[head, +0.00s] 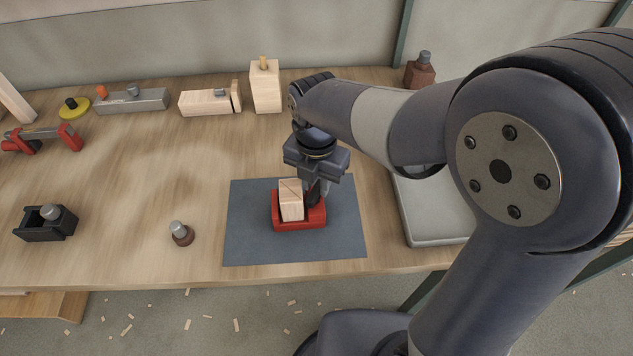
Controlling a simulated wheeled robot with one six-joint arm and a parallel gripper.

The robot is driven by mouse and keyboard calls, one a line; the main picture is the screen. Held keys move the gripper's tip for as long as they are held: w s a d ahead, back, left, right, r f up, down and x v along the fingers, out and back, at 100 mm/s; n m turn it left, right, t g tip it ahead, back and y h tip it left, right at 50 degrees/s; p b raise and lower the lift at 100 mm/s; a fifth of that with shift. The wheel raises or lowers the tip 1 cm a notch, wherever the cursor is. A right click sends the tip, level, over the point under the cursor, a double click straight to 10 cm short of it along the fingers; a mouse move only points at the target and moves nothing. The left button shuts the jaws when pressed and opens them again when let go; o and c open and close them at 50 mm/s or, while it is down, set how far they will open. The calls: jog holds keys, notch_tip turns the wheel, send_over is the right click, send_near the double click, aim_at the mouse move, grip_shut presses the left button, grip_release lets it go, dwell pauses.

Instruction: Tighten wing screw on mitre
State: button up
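A red mitre fixture (300,222) sits on the blue-grey mat (250,248) in the head view. A pale wooden piece with a dark slanted line near its top (291,201) stands in the fixture, towards its left side. My gripper (318,199) points down at the right side of the wooden piece, at the fixture's right part. Its fingers are close to the fixture, but I cannot tell whether they touch it. I cannot make out the wing screw; the gripper covers that area. The finger gap is too small and dark to judge.
A grey tray (433,238) lies right of the mat, partly behind my arm. A small brown part with a grey top (181,234) and a black holder (38,230) stand left. Wooden and metal blocks line the back.

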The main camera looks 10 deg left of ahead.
jog(key=shift+f, duration=0.4)
jog(key=shift+c, duration=0.2)
grip_shut()
